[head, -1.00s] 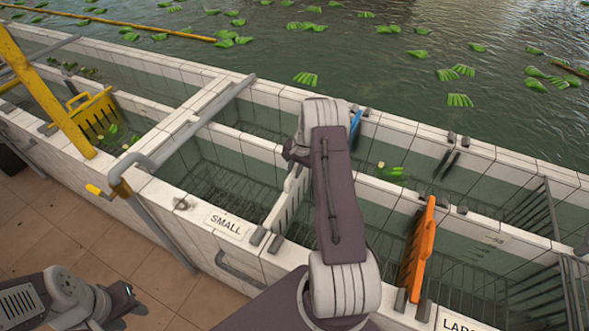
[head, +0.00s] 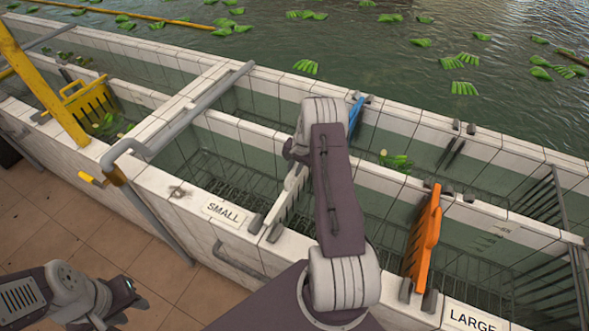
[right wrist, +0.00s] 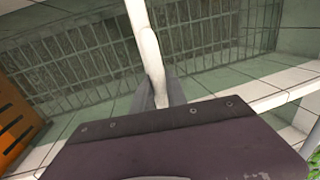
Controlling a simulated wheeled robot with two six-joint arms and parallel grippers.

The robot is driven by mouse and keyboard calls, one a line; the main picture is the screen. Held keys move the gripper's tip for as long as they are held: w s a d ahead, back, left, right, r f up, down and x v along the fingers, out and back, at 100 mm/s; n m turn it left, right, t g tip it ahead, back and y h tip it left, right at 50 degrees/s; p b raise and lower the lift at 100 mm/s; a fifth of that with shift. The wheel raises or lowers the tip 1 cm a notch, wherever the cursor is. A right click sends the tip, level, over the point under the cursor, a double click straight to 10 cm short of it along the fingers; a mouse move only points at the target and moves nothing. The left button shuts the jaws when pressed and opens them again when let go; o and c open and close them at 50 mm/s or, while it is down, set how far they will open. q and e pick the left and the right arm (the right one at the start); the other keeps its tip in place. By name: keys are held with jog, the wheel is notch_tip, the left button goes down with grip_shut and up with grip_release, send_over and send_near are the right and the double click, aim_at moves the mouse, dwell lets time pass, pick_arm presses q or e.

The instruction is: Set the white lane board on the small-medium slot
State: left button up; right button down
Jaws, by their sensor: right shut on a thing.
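The white lane board (head: 288,200) is a pale slotted panel, partly hidden behind my right arm in the head view. It stands roughly upright over the trough, close to the dark brackets of the small-medium slot (head: 275,233) beside the SMALL label (head: 224,213). I cannot tell whether it sits in the slot. My right gripper (right wrist: 160,92) is shut on the board's top edge (right wrist: 145,40) in the right wrist view; in the head view it is mostly hidden by my arm. My left gripper (head: 132,305) is away at the lower left, its fingers too small to judge.
An orange board (head: 422,240) stands across the trough to the right, near the LARGE label (head: 470,319). A blue board (head: 355,115) is in the far lane. A yellow board (head: 88,100) stands at the left. A grey pipe (head: 200,108) crosses the trough walls.

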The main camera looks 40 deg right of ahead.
jog(key=shift+f+b, duration=0.3)
jog(key=shift+f, duration=0.05)
dwell(0.4)
grip_release()
dwell(0.4)
notch_tip(320, 180, up, 10)
jog(key=s+p, duration=0.1)
jog(key=p, duration=0.5)
jog(key=shift+s+d+p, duration=0.4)
jog(key=shift+f, duration=0.1)
dwell(0.4)
